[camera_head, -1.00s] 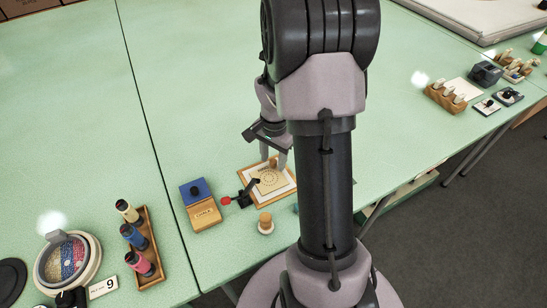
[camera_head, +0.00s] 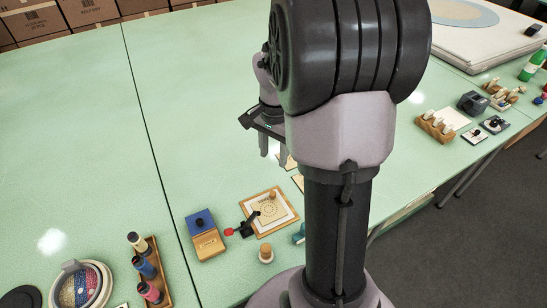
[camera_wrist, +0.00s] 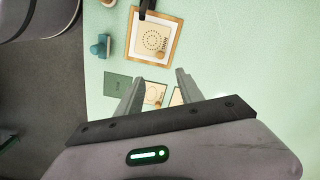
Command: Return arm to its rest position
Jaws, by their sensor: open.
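My gripper (camera_head: 273,146) is open and empty, held above the green table (camera_head: 200,130), partly hidden behind my own arm in the head view. In the wrist view its two fingers (camera_wrist: 158,90) point toward small cards on the table, with clear space between the fingertips. A wood-framed board (camera_head: 269,211) with a ring of dots and a small wooden knob lies on the table below the gripper. It also shows in the wrist view (camera_wrist: 130,48), beyond the fingertips.
A wooden box with a blue lid part (camera_head: 205,240), a wooden peg (camera_head: 265,254) and a rack of thread spools (camera_head: 150,268) stand near the front edge. Blocks (camera_head: 436,126) stand at right. Cartons (camera_head: 90,10) line the back.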

